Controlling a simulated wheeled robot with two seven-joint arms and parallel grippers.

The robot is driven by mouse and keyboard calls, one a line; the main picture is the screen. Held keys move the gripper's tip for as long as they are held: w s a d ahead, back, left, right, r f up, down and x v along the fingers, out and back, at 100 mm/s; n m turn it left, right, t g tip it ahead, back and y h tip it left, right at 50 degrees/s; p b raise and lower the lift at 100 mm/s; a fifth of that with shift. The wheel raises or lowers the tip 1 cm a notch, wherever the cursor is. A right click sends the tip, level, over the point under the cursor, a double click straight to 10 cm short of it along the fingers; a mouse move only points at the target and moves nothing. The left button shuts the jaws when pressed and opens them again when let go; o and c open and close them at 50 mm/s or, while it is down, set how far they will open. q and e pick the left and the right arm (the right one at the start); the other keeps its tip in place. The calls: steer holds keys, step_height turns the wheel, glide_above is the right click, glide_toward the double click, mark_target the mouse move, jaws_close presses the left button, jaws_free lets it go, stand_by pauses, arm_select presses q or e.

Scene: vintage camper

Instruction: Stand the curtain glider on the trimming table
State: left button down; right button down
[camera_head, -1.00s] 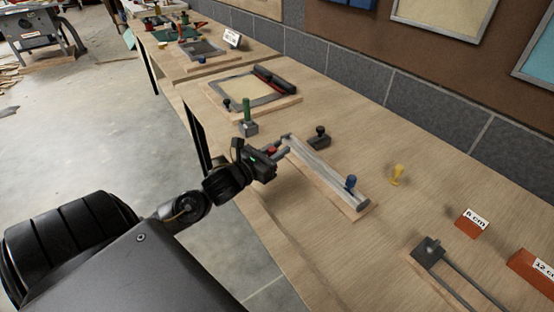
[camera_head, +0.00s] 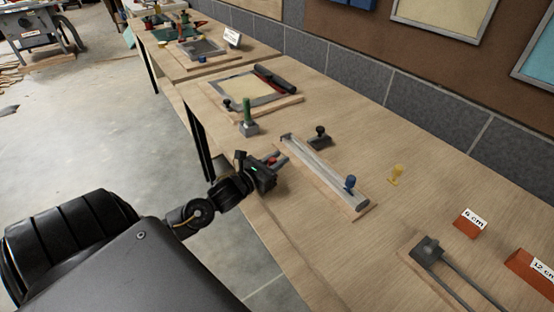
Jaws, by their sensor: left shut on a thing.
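My left gripper (camera_head: 279,159) is in the camera_head view, just left of the far end of a grey rail on a wooden board. It is shut on a small red-topped piece (camera_head: 271,161), probably the curtain glider; the fingers hide most of it. The grey rail (camera_head: 318,165) lies on the wooden table (camera_head: 440,195), which I take for the trimming table. A blue-knobbed piece (camera_head: 350,183) is at the rail's near end. I cannot tell whether the held piece touches the table. My right gripper is not in view.
A green-handled block (camera_head: 248,118) stands beyond my gripper. Red "6 cm" (camera_head: 470,223) and "12 cm" (camera_head: 531,272) blocks are at the right. Bare wood lies between them.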

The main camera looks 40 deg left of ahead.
arm_select(q)
steer(key=c, duration=1.2)
jaws_free()
steer(key=shift+c, duration=0.2)
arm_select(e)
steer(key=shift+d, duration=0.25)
arm_select(q)
steer(key=shift+r, duration=0.2)
steer(key=s+a+b, duration=0.1)
steer(key=s, duration=1.1)
steer(key=shift+b, duration=0.35)
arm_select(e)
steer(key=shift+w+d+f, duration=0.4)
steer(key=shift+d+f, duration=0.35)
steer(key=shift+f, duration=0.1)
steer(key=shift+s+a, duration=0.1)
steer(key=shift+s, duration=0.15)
